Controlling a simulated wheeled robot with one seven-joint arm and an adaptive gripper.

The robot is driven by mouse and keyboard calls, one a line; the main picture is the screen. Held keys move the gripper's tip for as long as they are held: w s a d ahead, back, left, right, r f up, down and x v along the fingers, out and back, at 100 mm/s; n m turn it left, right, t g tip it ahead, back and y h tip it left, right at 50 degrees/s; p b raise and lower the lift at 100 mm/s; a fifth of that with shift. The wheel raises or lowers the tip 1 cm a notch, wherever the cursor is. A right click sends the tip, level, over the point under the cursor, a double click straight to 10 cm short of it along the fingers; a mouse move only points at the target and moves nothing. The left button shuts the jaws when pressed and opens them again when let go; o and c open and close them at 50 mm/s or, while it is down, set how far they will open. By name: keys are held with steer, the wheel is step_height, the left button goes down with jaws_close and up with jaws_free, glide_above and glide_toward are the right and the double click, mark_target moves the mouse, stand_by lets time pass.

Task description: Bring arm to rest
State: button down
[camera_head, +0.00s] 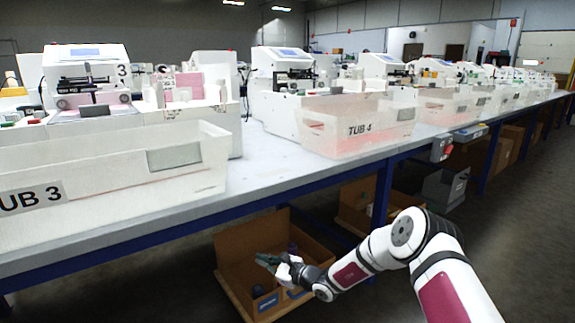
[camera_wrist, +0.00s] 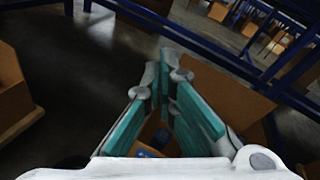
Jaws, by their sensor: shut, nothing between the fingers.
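My arm reaches in from the lower right of the head view, bent at the elbow. My gripper (camera_head: 268,260) is low, in front of the table and over an open cardboard box (camera_head: 237,262) under it. In the wrist view the two teal finger pads of my gripper (camera_wrist: 168,85) converge at their tips with nothing between them. Part of the cardboard box (camera_wrist: 232,92) shows behind the fingers there.
A long table (camera_head: 290,168) with blue legs carries white plotter machines (camera_head: 92,80). Tub 3 (camera_head: 110,180) and Tub 4 (camera_head: 350,125) stand along its front edge. More boxes (camera_head: 360,205) sit underneath. The floor (camera_head: 520,230) at right is clear.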

steer(key=s+a+r+n+g+y, duration=0.1)
steer(key=s+r+n+g, duration=0.45)
steer(key=r, duration=0.55)
steer(key=s+a+r+n+g, duration=0.1)
steer(key=s+r+n+g, duration=0.1)
steer(key=s+r+n, duration=0.55)
steer(key=s+d+r+n+g+h, duration=0.2)
steer(key=s+r, duration=0.6)
steer(key=s, duration=0.2)
steer(key=s+d+r+n+g+h, duration=0.1)
steer(key=s+d+r+n+h, duration=0.15)
steer(key=s+d, duration=0.45)
steer(key=s+d+r+n+h, duration=0.2)
steer(key=s+d+r+h, duration=0.1)
steer(key=s, duration=0.8)
steer(key=s+d+f+n+t+h, duration=0.15)
steer(key=s+d+h, duration=0.55)
steer(key=s+d, duration=1.1)
step_height(320, 180, up, 34)
steer(key=s+t+p, duration=0.1)
steer(key=t+p, duration=0.2)
steer(key=p, duration=3)
steer(key=shift+a+t, duration=0.3)
steer(key=shift+a, duration=0.15)
